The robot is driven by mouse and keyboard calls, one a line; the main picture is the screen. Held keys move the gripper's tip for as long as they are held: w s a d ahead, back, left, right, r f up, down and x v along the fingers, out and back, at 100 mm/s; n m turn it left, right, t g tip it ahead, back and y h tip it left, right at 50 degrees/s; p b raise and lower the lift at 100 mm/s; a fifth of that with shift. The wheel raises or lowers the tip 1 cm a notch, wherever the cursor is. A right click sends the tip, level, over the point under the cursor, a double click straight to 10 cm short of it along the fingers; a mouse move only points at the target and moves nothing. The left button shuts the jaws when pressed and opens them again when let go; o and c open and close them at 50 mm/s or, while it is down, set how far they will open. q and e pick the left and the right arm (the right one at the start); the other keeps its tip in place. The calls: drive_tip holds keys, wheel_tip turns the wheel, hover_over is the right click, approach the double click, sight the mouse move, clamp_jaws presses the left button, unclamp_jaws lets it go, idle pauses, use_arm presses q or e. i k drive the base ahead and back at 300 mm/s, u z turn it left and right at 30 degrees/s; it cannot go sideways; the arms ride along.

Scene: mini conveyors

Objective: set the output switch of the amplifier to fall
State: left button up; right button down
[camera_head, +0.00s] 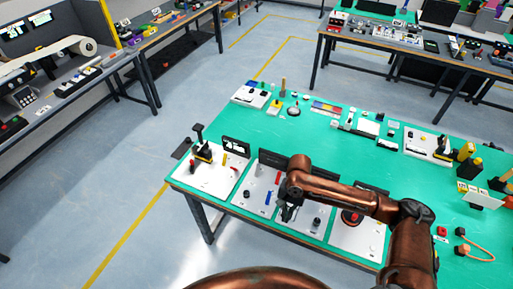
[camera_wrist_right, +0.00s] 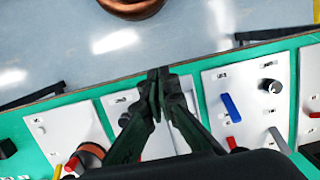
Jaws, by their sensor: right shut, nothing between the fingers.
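One panel (camera_head: 255,188) has a blue lever (camera_wrist_right: 231,107), a black knob (camera_wrist_right: 270,86), a red lever (camera_wrist_right: 232,143) and a grey lever (camera_wrist_right: 277,140). Another panel (camera_head: 328,217) has a black knob (camera_head: 316,222) and is partly hidden by my arm and fingers. The labels are too small to read, so I cannot tell which panel is the amplifier. My left gripper is not in view.
A white panel with a black joystick-like device (camera_head: 203,152) stands at the table's left end. A panel with a red and black button (camera_head: 351,217) lies right of my gripper. Several small devices line the table's far side. Green surface is clear in the middle.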

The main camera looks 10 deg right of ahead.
sight(256, 172)
drive_tip(key=i, duration=1.3)
